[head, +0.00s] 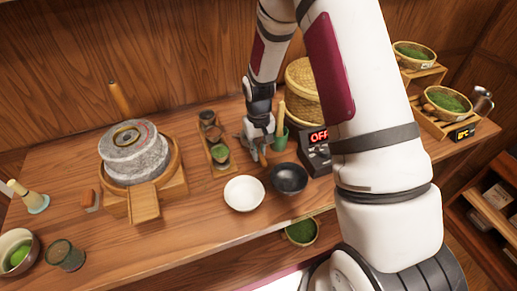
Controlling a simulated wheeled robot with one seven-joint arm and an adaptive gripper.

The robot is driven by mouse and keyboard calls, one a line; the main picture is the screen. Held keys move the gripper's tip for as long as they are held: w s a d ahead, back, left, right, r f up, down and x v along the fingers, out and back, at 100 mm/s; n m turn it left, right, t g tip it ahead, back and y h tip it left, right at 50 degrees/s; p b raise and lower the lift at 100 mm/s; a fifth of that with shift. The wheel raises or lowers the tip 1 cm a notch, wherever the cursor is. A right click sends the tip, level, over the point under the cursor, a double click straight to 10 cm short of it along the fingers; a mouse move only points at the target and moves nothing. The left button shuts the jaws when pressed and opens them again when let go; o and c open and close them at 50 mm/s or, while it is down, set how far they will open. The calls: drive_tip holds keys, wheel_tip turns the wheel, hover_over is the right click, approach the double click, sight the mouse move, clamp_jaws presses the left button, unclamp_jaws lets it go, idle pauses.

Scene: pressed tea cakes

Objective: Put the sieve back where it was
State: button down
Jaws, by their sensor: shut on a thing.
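My gripper (257,143) is low over the table, between the narrow wooden stand and the dark green cup. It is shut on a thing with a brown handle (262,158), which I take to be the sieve. The sieve's bowl is too small and covered to make out clearly. The narrow wooden stand (222,168) is just left of the gripper. It carries a dark round vessel at its back and a round holder with green in it (220,153) at its front.
A white bowl (244,194) and a black bowl (289,179) stand in front of the gripper. The dark green cup (280,138) with a pale tool and the box reading OFF (318,150) are close on the right. A stone mill (134,155) stands left.

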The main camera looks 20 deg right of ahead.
drive_tip(key=c, duration=1.6)
unclamp_jaws()
drive_tip(key=shift+f, duration=0.1)
drive_tip(key=s+r+t, duration=0.1)
drive_tip(key=s+r, duration=0.1)
drive_tip(key=r, duration=0.9)
drive_tip(key=s+r, duration=0.2)
drive_tip(key=r, duration=0.9)
drive_tip(key=s+r+t, duration=0.1)
drive_tip(key=s+r, duration=0.3)
drive_tip(key=s, duration=0.3)
drive_tip(key=s+a+r+t, duration=0.1)
drive_tip(key=s+r, duration=0.3)
drive_tip(key=s, duration=0.3)
drive_tip(key=s+a+r+t, duration=0.1)
drive_tip(key=s+r+t, duration=0.1)
drive_tip(key=s+r, duration=0.2)
drive_tip(key=shift+s+r+b, duration=0.15)
drive_tip(key=shift+s+b, duration=0.05)
drive_tip(key=shift+s, duration=0.6)
drive_tip(key=shift+s+r+b, duration=0.1)
drive_tip(key=shift+s+b, duration=0.1)
drive_tip(key=shift+s, duration=0.6)
